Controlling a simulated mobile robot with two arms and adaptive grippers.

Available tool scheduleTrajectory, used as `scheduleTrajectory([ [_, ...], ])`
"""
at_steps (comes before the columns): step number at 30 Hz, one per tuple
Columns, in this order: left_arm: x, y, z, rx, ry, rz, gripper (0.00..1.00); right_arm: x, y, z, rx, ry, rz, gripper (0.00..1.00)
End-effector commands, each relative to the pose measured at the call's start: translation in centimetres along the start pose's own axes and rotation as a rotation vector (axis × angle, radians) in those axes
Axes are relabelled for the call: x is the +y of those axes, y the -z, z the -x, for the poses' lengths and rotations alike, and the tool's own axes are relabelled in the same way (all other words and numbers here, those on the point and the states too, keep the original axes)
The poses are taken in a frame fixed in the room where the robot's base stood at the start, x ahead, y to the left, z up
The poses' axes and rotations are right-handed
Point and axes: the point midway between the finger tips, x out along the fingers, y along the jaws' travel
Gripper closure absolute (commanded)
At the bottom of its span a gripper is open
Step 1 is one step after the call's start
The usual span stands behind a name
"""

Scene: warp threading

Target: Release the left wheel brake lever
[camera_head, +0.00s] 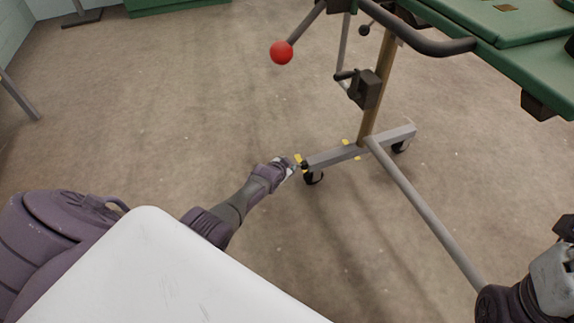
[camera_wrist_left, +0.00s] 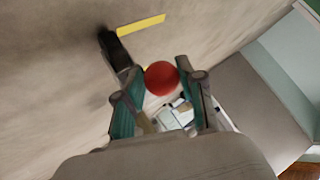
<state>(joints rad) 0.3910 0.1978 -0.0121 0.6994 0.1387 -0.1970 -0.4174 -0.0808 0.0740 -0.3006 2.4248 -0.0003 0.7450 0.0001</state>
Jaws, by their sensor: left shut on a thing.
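My left gripper (camera_head: 292,164) reaches low over the floor to the left end of the grey foot bar (camera_head: 335,156), beside a black caster wheel (camera_head: 314,178). It is shut on the left wheel brake lever, which it mostly hides in the head view. In the left wrist view, a red knob (camera_wrist_left: 161,78) shows between the fingers, with a dark part (camera_wrist_left: 116,52) and a yellow strip (camera_wrist_left: 140,25) beyond. My right gripper (camera_head: 563,250) is cut off at the right edge, and its jaw state is unclear.
Above the foot stands a frame with a green top (camera_head: 500,25) and a tan post (camera_head: 377,90). A rod with a red ball (camera_head: 281,52) sticks out to the left. A long grey bar (camera_head: 425,215) runs toward the lower right. The floor (camera_head: 150,110) to the left is clear.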

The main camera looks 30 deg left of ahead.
Motion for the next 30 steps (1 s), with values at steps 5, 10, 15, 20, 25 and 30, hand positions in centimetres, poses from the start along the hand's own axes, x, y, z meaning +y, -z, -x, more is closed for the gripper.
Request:
scheduleTrajectory([
  [5,-1.31,1.43,0.0,0.03,0.021,0.006,1.0,0.0,0.01,-0.05,0.0,0.0,0.0,0.41],
  [10,-1.31,1.43,0.0,0.03,0.021,0.006,1.0,0.01,0.02,-0.06,0.001,0.0,0.0,0.41],
  [15,-1.28,1.41,0.0,0.029,0.021,0.006,0.5,0.01,0.02,-0.07,0.001,0.0,0.0,0.41],
  [20,-1.02,1.23,-0.01,0.026,0.017,0.004,0.41,0.02,0.04,-0.07,0.002,0.0,0.0,0.41],
  [25,-0.71,0.96,-0.02,0.02,0.012,0.002,0.41,0.02,0.05,-0.06,0.002,0.0,0.001,0.41],
  [30,-0.53,0.84,0.0,0.018,0.01,0.001,0.41,0.04,0.23,-0.18,0.009,0.002,0.002,0.41],
])
